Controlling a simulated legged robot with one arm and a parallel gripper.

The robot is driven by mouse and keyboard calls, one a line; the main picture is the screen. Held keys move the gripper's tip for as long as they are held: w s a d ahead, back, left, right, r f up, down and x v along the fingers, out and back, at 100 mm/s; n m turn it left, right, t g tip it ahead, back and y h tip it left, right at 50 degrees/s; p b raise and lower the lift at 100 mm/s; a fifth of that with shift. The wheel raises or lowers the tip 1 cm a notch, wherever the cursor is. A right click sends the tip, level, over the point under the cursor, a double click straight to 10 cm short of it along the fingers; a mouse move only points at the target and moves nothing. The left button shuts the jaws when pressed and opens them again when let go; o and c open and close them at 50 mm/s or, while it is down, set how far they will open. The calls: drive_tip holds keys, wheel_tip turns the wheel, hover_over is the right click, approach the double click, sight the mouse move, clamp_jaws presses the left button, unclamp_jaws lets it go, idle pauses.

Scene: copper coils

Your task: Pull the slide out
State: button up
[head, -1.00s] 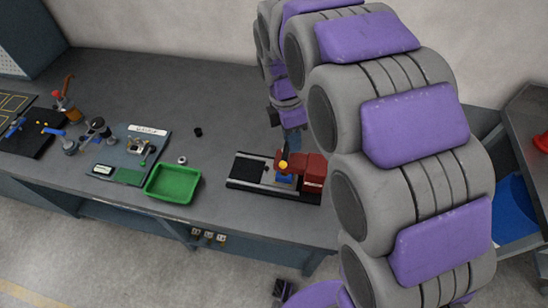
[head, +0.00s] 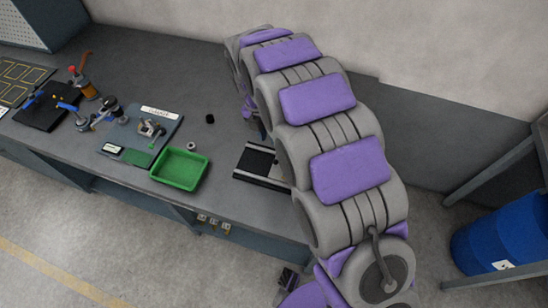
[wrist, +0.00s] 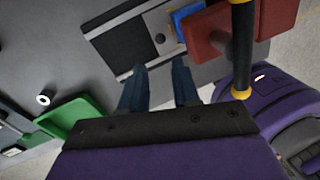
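The slide fixture (head: 262,162) has a black plate with silver rails and sits on the bench, partly hidden by my arm in the head view. In the wrist view its black plate (wrist: 122,40) lies at the top, with a blue piece (wrist: 186,14) and a red block (wrist: 212,32) to the right. A black bar with yellow bands (wrist: 243,50) stands up close to the camera, right of my fingers. My gripper (wrist: 160,70) is open and empty, its fingers apart over the fixture's near edge. In the head view my arm hides the gripper.
A green tray (head: 180,184) stands left of the fixture, with a ring (head: 191,146) and a small black cylinder (head: 210,118) behind it. A board with small parts (head: 140,135) lies farther left. A blue barrel (head: 505,235) stands at the right.

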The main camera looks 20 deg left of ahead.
drive_tip(key=f, duration=0.3)
drive_tip(key=d+f+b, duration=0.1)
drive_tip(key=f, duration=0.3)
drive_tip(key=d+f+b, duration=0.1)
drive_tip(key=f, duration=0.3)
drive_tip(key=shift+s, duration=0.1)
clamp_jaws()
